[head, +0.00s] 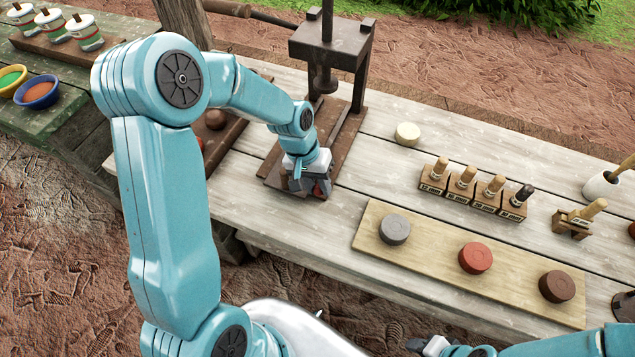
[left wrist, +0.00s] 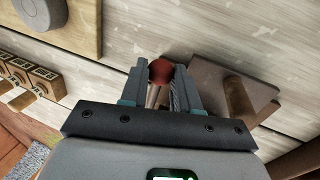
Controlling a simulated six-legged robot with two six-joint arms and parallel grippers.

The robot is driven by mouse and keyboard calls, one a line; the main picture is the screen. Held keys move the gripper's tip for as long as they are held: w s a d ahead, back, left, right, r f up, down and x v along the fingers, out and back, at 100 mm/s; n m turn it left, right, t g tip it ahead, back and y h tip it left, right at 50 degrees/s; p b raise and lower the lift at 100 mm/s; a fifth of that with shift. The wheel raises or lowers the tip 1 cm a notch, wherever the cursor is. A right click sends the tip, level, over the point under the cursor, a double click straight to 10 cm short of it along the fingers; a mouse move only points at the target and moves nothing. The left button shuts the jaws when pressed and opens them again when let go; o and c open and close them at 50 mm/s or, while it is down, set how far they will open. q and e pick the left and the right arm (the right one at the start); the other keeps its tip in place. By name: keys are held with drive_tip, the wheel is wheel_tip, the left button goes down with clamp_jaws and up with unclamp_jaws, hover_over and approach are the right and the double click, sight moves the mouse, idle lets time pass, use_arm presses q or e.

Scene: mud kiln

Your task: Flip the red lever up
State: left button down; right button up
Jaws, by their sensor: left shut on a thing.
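The red lever shows in the left wrist view as a round red knob (left wrist: 161,70) on a pale shaft. It sits between the two fingers of my left gripper (left wrist: 160,88), which is shut on it. In the head view my left gripper (head: 310,188) points down at the front end of the press's dark base, and it hides most of the lever there. My right gripper (head: 432,346) shows only in part at the bottom edge of the head view, well away from the lever. I cannot tell whether its fingers are open.
The press (head: 330,45) stands behind my left gripper. A pale board (head: 440,262) with grey, red and brown discs lies to the right. Several wooden-handled stamps (head: 475,188) stand behind it. A cream disc (head: 408,134) lies on the bench. Paint bowls (head: 37,92) stand at far left.

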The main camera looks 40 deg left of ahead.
use_arm(q)
drive_tip(key=shift+w+r+g+p, duration=0.35)
drive_tip(key=shift+r+g+p, duration=0.35)
drive_tip(key=shift+r+p, duration=0.25)
drive_tip(key=shift+w+a+r, duration=0.2)
drive_tip(key=shift+w+r, duration=0.35)
drive_tip(key=shift+r, duration=0.1)
drive_tip(key=shift+w+a+r, duration=0.15)
drive_tip(key=shift+w+r, duration=0.35)
drive_tip(key=shift+r, duration=0.1)
drive_tip(key=c, duration=0.8)
unclamp_jaws()
drive_tip(key=shift+s+d, duration=0.1)
drive_tip(key=v, duration=1.6)
drive_tip(key=shift+a+r, duration=0.15)
drive_tip(key=shift+a, duration=0.2)
